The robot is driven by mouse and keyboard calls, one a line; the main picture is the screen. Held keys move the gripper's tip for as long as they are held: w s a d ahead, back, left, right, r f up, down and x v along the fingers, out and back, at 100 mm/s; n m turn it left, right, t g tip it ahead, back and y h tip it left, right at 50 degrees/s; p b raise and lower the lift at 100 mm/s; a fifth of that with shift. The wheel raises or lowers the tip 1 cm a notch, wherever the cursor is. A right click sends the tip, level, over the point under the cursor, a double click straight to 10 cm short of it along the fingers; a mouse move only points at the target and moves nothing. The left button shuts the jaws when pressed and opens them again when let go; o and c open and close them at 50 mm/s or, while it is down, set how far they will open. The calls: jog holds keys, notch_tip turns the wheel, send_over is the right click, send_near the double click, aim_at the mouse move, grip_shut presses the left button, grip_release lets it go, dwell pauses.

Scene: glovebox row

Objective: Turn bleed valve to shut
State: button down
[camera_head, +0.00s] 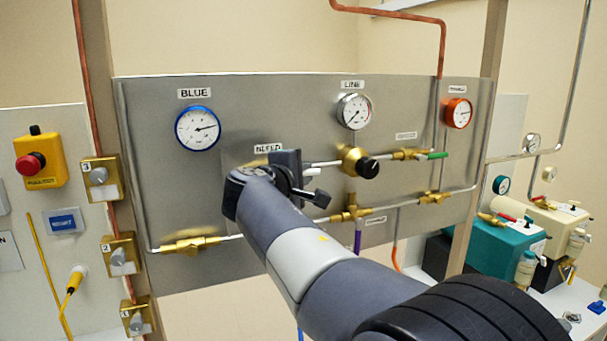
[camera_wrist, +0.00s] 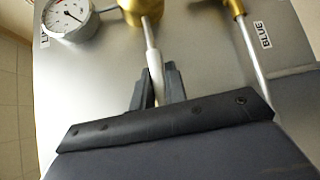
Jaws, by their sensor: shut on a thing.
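My gripper (camera_head: 299,180) is at the steel panel, below a label (camera_head: 268,148) that is blurred but seems to read BLEED. In the wrist view its two dark fingers (camera_wrist: 157,88) are shut on a white lever handle (camera_wrist: 155,68). The handle's white end (camera_head: 312,172) also shows just right of my gripper in the head view. It lies roughly along a metal pipe that runs to a brass body (camera_wrist: 140,8). The bleed valve's own body is hidden behind my gripper and arm.
The blue gauge (camera_head: 198,128) is up and left, and the LINE gauge (camera_head: 354,111) up and right. A brass regulator with a black knob (camera_head: 368,167) is close on the right. A brass fitting (camera_head: 350,213) with a purple handle (camera_head: 357,241) sits below right.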

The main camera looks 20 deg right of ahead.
jog(key=shift+f+p, duration=0.1)
jog(key=shift+p, duration=0.25)
jog(key=m+y+p, duration=0.1)
jog(key=f+m+g+y+p, duration=0.1)
jog(key=y+p, duration=0.1)
jog(key=shift+a+f, duration=0.2)
jog(key=shift+f, duration=0.05)
jog(key=a+f+m+g+y+p, duration=0.1)
jog(key=a+f+m+y+p, duration=0.3)
jog(key=y, duration=0.6)
jog(key=shift+a+m+g+y+p, duration=0.3)
jog(key=shift+a+m+p, duration=0.35)
jog(key=shift+m+p, duration=0.45)
jog(key=c, duration=1.4)
grip_release()
jog(key=shift+c, duration=0.2)
